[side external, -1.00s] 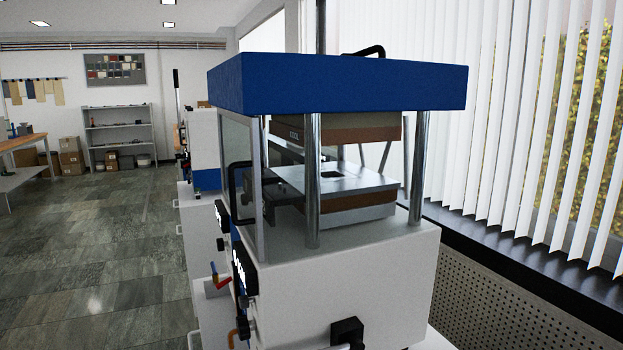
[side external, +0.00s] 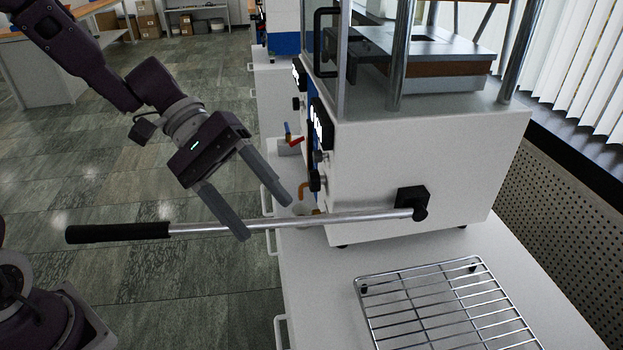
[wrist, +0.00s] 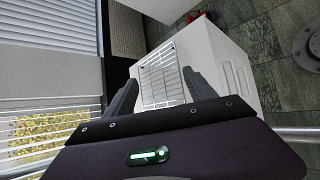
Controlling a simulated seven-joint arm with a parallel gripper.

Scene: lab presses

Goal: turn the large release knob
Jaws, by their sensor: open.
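The press (side external: 420,170) is a white box with its front panel facing left. Two dark knobs sit low on that panel: a larger black one (side external: 316,181) and a smaller one (side external: 320,156) above it. They are seen nearly edge-on, and I cannot be sure which is the release knob. My gripper (side external: 266,218) is open and empty, left of the knobs and apart from them, its fingers pointing down and right. One finger crosses in front of the press's long lever in the picture; contact cannot be told. The wrist view shows both fingers spread (wrist: 160,76) but no knob.
The metal lever with a black grip (side external: 118,233) reaches left from the press across the space below my gripper. A wire rack (side external: 440,305) lies on the white cabinet (side external: 320,290). Red and blue valve handles (side external: 294,137) show behind the panel. Open floor lies left.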

